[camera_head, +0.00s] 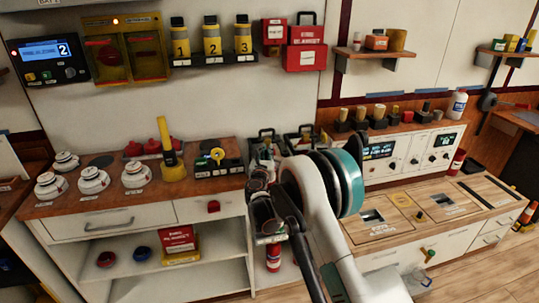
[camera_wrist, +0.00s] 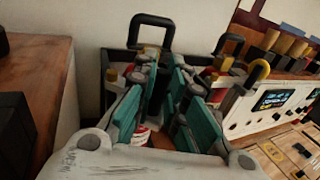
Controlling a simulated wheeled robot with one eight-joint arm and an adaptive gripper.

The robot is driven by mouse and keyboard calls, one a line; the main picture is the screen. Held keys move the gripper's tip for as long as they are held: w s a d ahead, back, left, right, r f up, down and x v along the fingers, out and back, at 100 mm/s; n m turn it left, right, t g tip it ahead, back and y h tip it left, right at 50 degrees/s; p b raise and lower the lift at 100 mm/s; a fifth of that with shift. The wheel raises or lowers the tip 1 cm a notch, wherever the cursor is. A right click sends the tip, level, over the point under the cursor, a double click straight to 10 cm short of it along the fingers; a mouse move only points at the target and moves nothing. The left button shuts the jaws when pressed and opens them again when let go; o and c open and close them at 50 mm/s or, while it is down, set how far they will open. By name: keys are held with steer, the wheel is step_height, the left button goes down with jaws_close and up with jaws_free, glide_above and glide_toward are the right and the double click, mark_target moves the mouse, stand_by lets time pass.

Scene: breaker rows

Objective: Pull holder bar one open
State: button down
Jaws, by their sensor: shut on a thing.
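Two black U-shaped holder bars stand at the back of the worktop. The left one, taken as holder bar one (camera_head: 266,132), rises upright behind my gripper (camera_head: 262,172); it also shows in the wrist view (camera_wrist: 152,19). My gripper (camera_wrist: 158,72) has its teal-padded fingers around a dark upright part below the left loop, and it is shut on it. The grip point is partly hidden by the fingers. The right bar (camera_head: 306,129) stands apart from my gripper. Red and white pieces sit behind and between the fingers, mostly hidden.
A yellow upright handle (camera_head: 170,150) and white round insulators (camera_head: 92,180) stand left on the worktop. A white panel with displays (camera_head: 405,150) and a wooden counter (camera_head: 425,208) lie right. A black tray with a yellow knob (camera_head: 217,157) sits close left of my gripper.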

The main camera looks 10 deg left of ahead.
steer(key=shift+s+a+m+h, duration=0.2)
steer(key=shift+a+m+h, duration=0.15)
steer(key=shift+h, duration=0.25)
steer(key=c, duration=1.6)
jaws_free()
steer(key=s+a, duration=0.1)
steer(key=s, duration=1.1)
steer(key=shift+a, duration=0.2)
steer(key=shift+c, duration=0.6)
